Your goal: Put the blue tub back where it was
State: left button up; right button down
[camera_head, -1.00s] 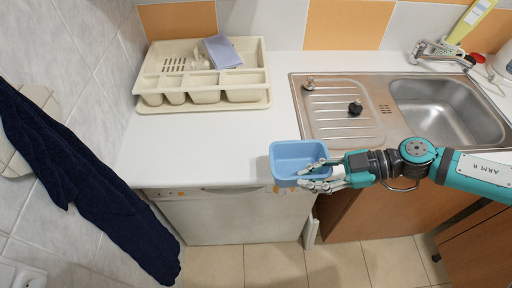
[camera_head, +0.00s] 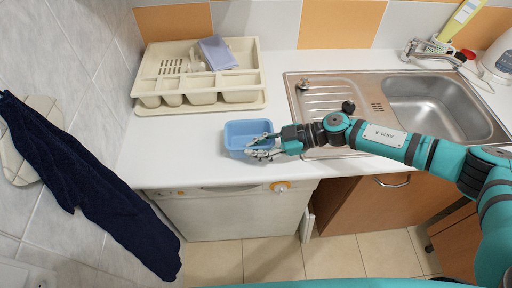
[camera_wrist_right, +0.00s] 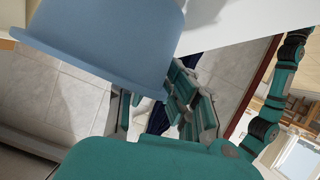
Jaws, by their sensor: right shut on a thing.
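The blue tub (camera_head: 236,130) is at the front part of the white counter, left of the sink, with its open top facing up. My right gripper (camera_head: 262,147) is shut on the tub's right wall, with fingers at the rim. The tub also fills the upper left of the right wrist view (camera_wrist_right: 110,35), close to the gripper fingers (camera_wrist_right: 170,100). I cannot tell whether the tub's base touches the counter. My left gripper is not in view.
A cream dish rack (camera_head: 200,106) with a lilac item (camera_head: 218,53) stands behind the tub. The steel sink (camera_head: 435,105) and its drainboard lie to the right. A dark blue towel (camera_head: 85,185) hangs at the left wall. The counter left of the tub is clear.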

jog(key=shift+f, duration=0.35)
jog(key=shift+f, duration=0.1)
jog(key=c, duration=1.4)
grip_release()
jog(key=b+v, duration=0.2)
jog(key=v, duration=0.8)
jog(key=shift+d, duration=0.3)
jog(key=shift+d+r, duration=0.5)
jog(key=shift+d, duration=0.15)
